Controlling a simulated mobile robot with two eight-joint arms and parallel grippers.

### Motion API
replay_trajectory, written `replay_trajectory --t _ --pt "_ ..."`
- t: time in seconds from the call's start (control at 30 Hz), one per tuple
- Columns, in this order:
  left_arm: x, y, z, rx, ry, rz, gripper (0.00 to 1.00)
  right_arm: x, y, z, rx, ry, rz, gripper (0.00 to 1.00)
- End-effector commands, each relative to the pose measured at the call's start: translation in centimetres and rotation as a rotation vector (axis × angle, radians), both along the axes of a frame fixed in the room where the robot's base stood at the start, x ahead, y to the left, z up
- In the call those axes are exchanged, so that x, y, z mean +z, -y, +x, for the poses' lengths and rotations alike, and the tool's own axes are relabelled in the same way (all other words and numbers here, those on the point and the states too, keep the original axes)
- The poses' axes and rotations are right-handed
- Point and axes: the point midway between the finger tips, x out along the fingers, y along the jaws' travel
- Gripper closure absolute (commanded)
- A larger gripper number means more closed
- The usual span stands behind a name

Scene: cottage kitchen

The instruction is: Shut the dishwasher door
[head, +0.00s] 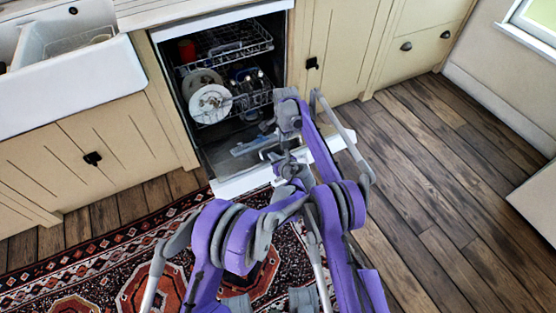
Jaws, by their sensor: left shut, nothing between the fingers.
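The dishwasher (222,21) stands open under the counter. Its door (232,184) is folded down low, its inner side facing up and its white edge toward me. My left gripper (282,160) is shut and empty, over the lowered door in the picture; I cannot tell whether it touches it. My right arm reaches up past the door's right part. Its gripper is hard to make out among the grey links, and its jaws cannot be read. My arms hide the door's right part.
Dishwasher racks (238,46) hold white plates (210,103) and a red cup (187,50). A white sink (80,70) is at left. Cream cabinets (335,45) flank the opening. A patterned rug (110,262) lies in front; bare wooden floor (440,170) is clear at right.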

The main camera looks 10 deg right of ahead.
Motion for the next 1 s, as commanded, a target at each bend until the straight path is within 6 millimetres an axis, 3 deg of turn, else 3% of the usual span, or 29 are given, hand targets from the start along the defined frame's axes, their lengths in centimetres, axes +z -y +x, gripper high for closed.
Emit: replay_trajectory --t 0.17,0.53,0.83,1.0 --pt "-0.8 -0.4 1.1 0.000 0.000 -0.001 1.00 -0.1 0.2 0.3 -0.001 0.010 -0.002 1.00" --pt "-0.8 -0.4 1.2 0.000 0.000 -0.002 1.00 -0.1 0.3 0.3 -0.002 0.011 -0.003 1.00" --pt "2.1 -1.4 3.7 -0.002 -0.047 -0.015 1.00 -0.2 0.4 0.1 -0.002 0.003 -0.005 1.00" --pt "2.4 -1.7 4.0 -0.002 -0.051 -0.017 1.00 -0.3 0.5 0.0 -0.002 -0.001 -0.006 1.00"
